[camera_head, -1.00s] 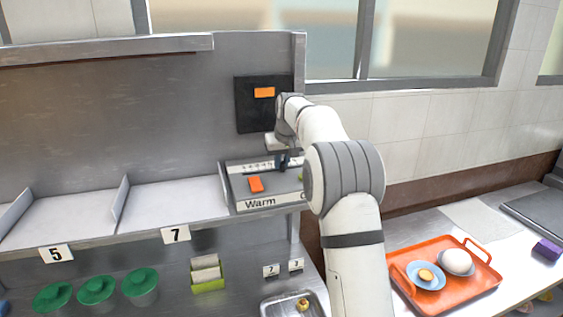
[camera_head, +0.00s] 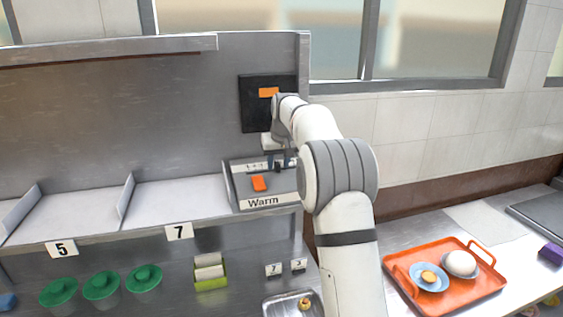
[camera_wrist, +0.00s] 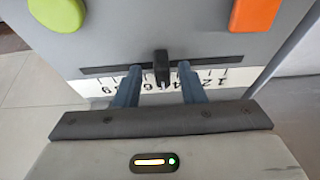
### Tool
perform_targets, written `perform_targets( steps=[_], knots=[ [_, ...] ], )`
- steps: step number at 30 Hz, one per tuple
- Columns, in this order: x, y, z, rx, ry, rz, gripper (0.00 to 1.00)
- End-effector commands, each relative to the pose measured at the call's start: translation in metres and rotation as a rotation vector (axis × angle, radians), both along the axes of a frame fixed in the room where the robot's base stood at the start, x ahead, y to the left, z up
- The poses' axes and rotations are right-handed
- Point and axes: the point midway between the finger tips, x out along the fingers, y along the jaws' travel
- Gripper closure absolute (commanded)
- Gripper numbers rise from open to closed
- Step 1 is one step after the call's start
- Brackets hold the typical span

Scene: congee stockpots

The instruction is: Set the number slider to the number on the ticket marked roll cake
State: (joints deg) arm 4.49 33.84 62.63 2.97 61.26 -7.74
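The number slider is a black knob (camera_wrist: 161,67) in a dark slot on a grey control box (camera_head: 237,186). A white number strip (camera_wrist: 90,87) runs along the slot, upside down in the wrist view, with low numbers at the right. My gripper (camera_wrist: 159,80) has one blue-grey finger on each side of the knob, with gaps showing, so it looks open. The fingers hide part of the numbers, and I cannot read the knob's exact setting. No roll cake wording is legible.
The box has an orange button (camera_head: 259,183), the word "Warm" and a green button (camera_wrist: 57,13). A black panel (camera_head: 254,118) is on the wall behind. A green holder (camera_head: 211,284) contains cards. Green-lidded pots (camera_head: 102,286) stand left; an orange tray (camera_head: 458,308) with dishes lies right.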

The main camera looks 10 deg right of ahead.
Motion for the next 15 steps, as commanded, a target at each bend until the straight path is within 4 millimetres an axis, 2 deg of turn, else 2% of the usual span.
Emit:
perform_targets(
  steps=[15],
  knots=[
    [-0.026, -0.001, 0.066, 0.000, -0.003, 0.000, 0.64]
  ],
)
